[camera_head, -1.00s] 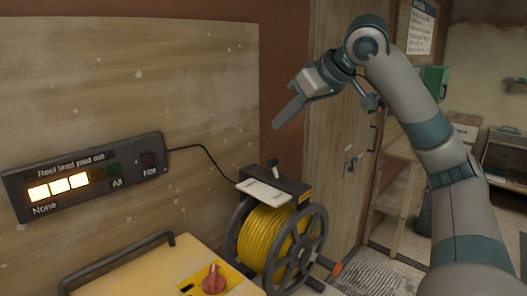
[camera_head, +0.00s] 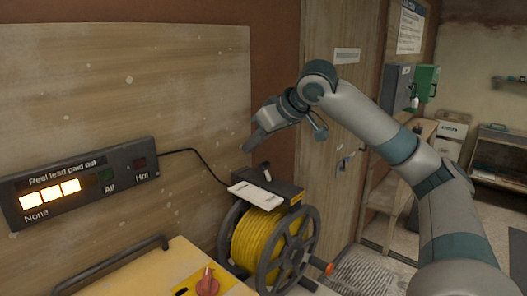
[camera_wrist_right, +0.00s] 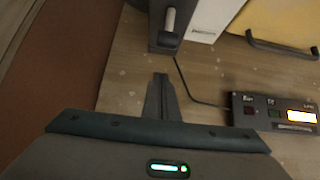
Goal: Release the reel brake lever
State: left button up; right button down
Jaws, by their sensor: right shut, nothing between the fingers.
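The cable reel (camera_head: 258,238) with yellow cable stands right of the yellow box. A black brake housing (camera_head: 284,188) sits on top of it, with a short lever (camera_head: 266,171) rising from it, its tip light grey. A white label plate (camera_head: 256,195) is at the housing's front. My right gripper (camera_head: 248,148) is shut and empty, up and left of the lever and apart from it. In the right wrist view the shut fingers (camera_wrist_right: 160,80) point toward the housing, and the lever (camera_wrist_right: 170,20) shows beyond them. My left gripper is out of view.
A display panel (camera_head: 80,186) on the wooden board (camera_head: 120,100) has three lit bars, with a cable running to the reel. The yellow box (camera_head: 160,270) has a dark handle and a red knob (camera_head: 207,283). Shelves stand at the right.

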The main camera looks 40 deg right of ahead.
aim_at(266, 172)
jog(key=shift+s+d+f, duration=0.1)
jog(key=shift+s+f, duration=0.25)
jog(key=shift+s, duration=0.25)
jog(key=shift+s+d+f, duration=0.1)
jog(key=shift+s+f, duration=0.2)
jog(key=shift+s, duration=0.25)
jog(key=shift+s+f, duration=0.3)
jog(key=shift+s, duration=0.25)
